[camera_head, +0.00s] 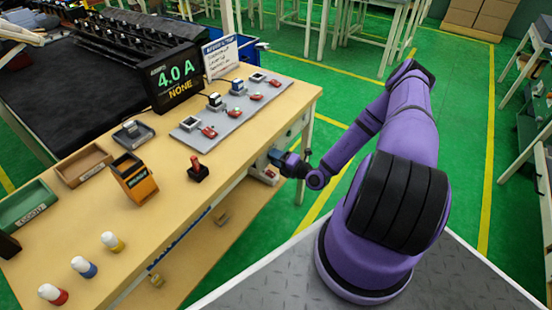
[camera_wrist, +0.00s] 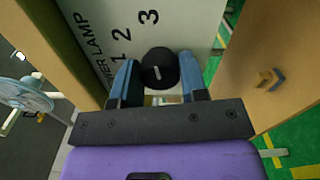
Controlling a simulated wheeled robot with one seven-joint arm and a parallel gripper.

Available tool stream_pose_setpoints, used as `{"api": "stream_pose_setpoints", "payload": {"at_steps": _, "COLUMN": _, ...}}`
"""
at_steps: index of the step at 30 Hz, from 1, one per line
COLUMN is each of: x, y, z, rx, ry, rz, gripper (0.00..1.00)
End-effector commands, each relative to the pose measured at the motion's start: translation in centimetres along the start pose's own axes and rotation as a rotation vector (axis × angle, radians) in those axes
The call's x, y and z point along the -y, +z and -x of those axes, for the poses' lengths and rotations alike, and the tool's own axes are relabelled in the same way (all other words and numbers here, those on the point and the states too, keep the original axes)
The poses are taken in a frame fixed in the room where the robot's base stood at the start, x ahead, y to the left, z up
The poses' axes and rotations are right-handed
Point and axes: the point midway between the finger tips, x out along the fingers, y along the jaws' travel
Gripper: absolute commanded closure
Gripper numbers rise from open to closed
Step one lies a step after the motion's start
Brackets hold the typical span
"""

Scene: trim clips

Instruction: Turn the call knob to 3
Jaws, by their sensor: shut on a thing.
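The call knob (camera_wrist: 159,68) is a round black knob on a pale panel (camera_wrist: 185,25) in the wrist view. The printed numbers 1, 2 and 3 run up the panel above and left of it, beside partly hidden lettering ending in "LAMP". My gripper (camera_wrist: 157,82) has its two blue fingers on either side of the knob and is shut on it. I cannot make out a pointer mark, so the setting is unclear. In the head view my gripper (camera_head: 279,158) is at the table's right side, below the top, and hides the knob.
Wooden parts flank the panel in the wrist view. Green floor is open behind my arm.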

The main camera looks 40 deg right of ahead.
Motion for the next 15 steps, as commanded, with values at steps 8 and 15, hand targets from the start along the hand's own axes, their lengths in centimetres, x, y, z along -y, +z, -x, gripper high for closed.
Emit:
{"api": "stream_pose_setpoints", "payload": {"at_steps": 8, "x": 0.05, "y": 0.02, "z": 0.05, "rx": 0.001, "ry": -0.001, "rz": 0.0, "gripper": 0.34}}
{"api": "stream_pose_setpoints", "payload": {"at_steps": 15, "x": 0.06, "y": 0.05, "z": 0.72, "rx": 0.001, "ry": -0.001, "rz": 0.001, "gripper": 0.34}}
